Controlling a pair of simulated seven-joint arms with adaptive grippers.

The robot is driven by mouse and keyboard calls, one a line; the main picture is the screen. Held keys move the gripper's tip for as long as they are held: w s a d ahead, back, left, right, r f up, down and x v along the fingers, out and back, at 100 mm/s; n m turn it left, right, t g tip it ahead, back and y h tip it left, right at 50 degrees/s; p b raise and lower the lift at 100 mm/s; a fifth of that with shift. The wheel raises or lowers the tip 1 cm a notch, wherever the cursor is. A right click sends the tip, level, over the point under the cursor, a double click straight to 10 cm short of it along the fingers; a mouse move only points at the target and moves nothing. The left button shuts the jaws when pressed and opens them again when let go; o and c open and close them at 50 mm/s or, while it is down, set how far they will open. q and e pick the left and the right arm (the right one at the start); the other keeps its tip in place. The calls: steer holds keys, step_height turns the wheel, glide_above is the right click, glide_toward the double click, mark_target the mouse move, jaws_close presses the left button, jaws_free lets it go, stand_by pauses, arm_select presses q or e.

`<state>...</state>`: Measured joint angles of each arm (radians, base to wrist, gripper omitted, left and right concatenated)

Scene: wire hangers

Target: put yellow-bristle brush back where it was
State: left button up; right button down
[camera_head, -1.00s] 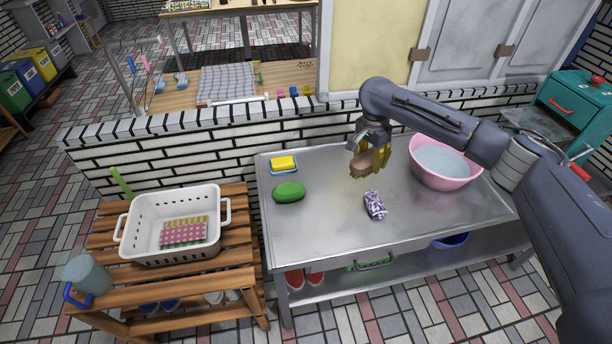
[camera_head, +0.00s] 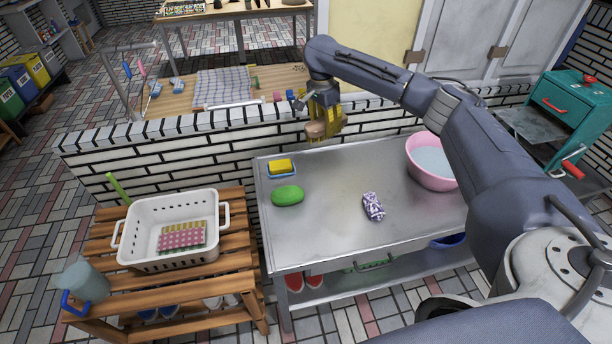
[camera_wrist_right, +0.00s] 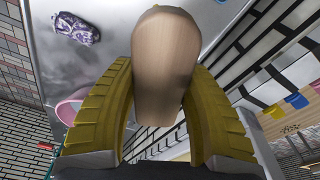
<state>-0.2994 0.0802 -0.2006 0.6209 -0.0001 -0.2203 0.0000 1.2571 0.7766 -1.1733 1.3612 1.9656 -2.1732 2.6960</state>
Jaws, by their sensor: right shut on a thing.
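My right gripper (camera_head: 324,122) is shut on the brush (camera_head: 316,130), a light wooden body held above the back edge of the metal table. In the right wrist view the brush (camera_wrist_right: 167,60) sits between the yellow fingers of the gripper (camera_wrist_right: 167,95). My left gripper is not in view.
The metal table (camera_head: 330,226) carries a yellow sponge on a blue dish (camera_head: 281,167), a green oval thing (camera_head: 287,195), a purple patterned cloth (camera_head: 373,207) and a pink basin (camera_head: 432,180). A white basket (camera_head: 150,258) stands on a wooden rack at left. A brick wall (camera_head: 215,150) runs behind.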

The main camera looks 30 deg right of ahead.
mark_target(323, 176)
step_height(323, 176, down, 20)
steer(key=shift+r, duration=0.1)
stand_by(0.6)
steer(key=c, duration=0.7)
jaws_free()
steer(key=r, duration=0.4)
steer(key=a+r, duration=0.1)
steer(key=r, duration=0.7)
steer(key=shift+a, duration=0.25)
